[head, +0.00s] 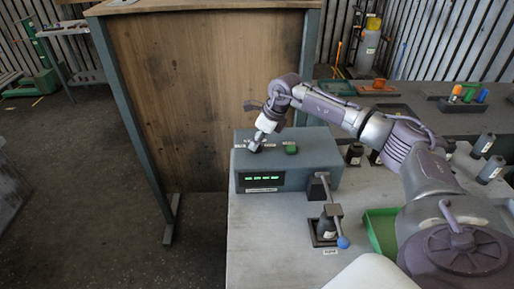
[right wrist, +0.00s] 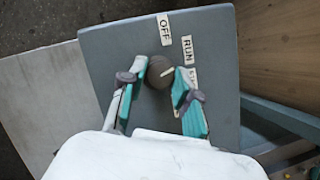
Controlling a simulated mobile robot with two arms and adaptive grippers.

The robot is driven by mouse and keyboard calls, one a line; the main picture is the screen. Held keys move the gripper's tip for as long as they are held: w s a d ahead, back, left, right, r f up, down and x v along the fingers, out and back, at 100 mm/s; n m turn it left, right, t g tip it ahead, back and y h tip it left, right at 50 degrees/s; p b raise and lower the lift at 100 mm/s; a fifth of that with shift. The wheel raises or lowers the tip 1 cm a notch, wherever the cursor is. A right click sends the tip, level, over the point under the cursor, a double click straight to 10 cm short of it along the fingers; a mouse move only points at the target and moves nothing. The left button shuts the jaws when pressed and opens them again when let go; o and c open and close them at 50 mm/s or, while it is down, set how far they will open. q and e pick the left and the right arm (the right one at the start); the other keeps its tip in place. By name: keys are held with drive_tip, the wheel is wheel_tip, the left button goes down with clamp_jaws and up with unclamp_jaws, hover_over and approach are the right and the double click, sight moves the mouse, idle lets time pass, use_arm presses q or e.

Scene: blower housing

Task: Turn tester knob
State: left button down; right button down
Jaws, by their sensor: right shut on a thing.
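The tester (head: 288,165) is a grey box on the bench with a lit green display (head: 262,178) on its front. Its dark round knob (right wrist: 157,73) shows in the right wrist view, with a white pointer line slanting right and slightly up, roughly toward the RUN side. The labels OFF (right wrist: 164,29) and RUN (right wrist: 188,49) stand by it; a third label is partly hidden by a finger. My right gripper (right wrist: 160,77) is shut on the knob, one teal finger on each side. In the head view my right gripper (head: 257,141) hides most of the knob. My left gripper is not in view.
A green button (head: 291,148) is on the tester's top. A lever with a blue ball (head: 342,242) stands in front, beside a dark cylinder in a fixture. A wooden panel (head: 205,90) stands behind.

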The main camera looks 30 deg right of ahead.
drive_tip(key=n+b, duration=0.1)
drive_tip(key=n, duration=0.1)
drive_tip(key=n+g+y+b, duration=0.1)
drive_tip(key=n+b, duration=0.1)
drive_tip(key=shift+w+d+n, duration=0.15)
drive_tip(key=shift+n, duration=0.15)
drive_tip(key=n+g+y+b, duration=0.1)
drive_tip(key=n+g+b, duration=0.1)
drive_tip(key=n, duration=0.3)
drive_tip(key=shift+w, duration=0.1)
idle(0.4)
drive_tip(key=c, duration=0.8)
unclamp_jaws()
drive_tip(key=shift+c, duration=0.2)
drive_tip(key=shift+r, duration=0.1)
drive_tip(key=w+v, duration=0.1)
drive_tip(key=v, duration=1.1)
drive_tip(key=shift+s, duration=0.35)
